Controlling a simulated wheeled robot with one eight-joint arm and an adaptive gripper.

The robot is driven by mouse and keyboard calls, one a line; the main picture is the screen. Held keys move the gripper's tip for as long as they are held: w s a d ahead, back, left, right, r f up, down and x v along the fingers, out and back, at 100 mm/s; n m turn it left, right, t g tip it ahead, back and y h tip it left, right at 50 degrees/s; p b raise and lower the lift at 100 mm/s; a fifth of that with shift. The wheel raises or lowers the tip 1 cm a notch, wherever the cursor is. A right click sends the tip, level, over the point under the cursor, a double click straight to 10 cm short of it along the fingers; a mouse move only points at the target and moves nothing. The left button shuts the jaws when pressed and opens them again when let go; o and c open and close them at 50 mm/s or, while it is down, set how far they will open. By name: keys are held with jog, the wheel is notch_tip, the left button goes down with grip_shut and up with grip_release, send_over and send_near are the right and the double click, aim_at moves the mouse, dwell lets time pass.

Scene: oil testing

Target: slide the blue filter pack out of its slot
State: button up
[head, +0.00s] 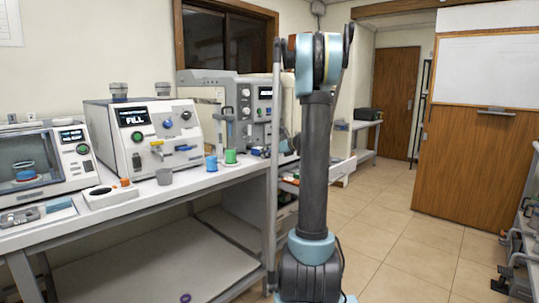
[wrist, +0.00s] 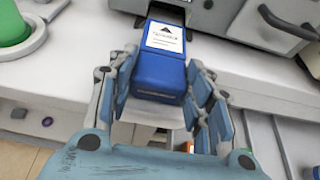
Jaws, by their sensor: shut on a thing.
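The blue filter pack (wrist: 160,75) has a white label with a black triangle on its upper face. In the wrist view it lies at the top centre, its far end at the dark slot (wrist: 165,10) of a light grey machine. I cannot tell whether its far end is still inside the slot. My gripper (wrist: 158,82) is shut on the pack, with one finger along each side and the pack's near end between them. In the head view my arm stands in the foreground; my gripper and the pack cannot be made out there.
A green cup (wrist: 14,25) stands left of the pack on the white bench (wrist: 45,85). The tiled floor (head: 390,240) at right is clear.

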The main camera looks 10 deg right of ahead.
jog(key=o, duration=1.2)
jog(key=v, duration=1.2)
jog(key=shift+f, duration=0.1)
